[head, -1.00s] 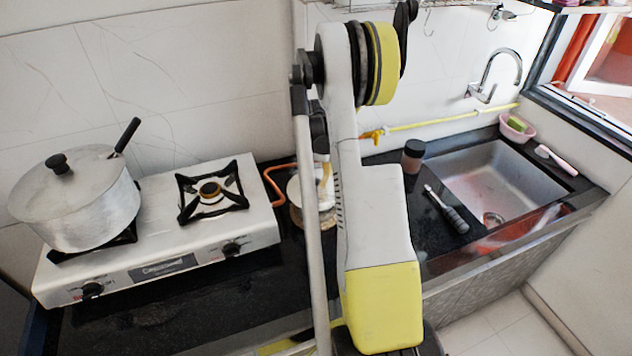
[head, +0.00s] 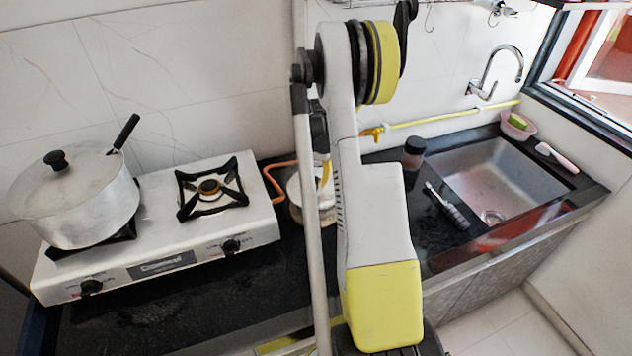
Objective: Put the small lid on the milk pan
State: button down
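A large silver pan (head: 85,212) stands on the left burner of the stove. A lid with a black knob (head: 57,160) covers it, and a black handle (head: 126,132) sticks up at its back right. I cannot tell whether this is the milk pan. A rounded vessel with a pale top (head: 296,190) stands behind my arm, partly hidden, so I cannot tell whether the pale part is a lid. No separate small lid is clearly visible. My raised arm fills the middle of the view; my gripper does not show.
The right burner (head: 210,188) of the stove is empty. A dark jar (head: 413,153) and a grey-handled brush (head: 447,206) are on the black counter left of the sink (head: 510,185). A pink bowl (head: 516,127) sits by the window. The front left counter (head: 170,318) is clear.

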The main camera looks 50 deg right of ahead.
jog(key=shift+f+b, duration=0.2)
jog(key=shift+b, duration=0.15)
dwell(0.3)
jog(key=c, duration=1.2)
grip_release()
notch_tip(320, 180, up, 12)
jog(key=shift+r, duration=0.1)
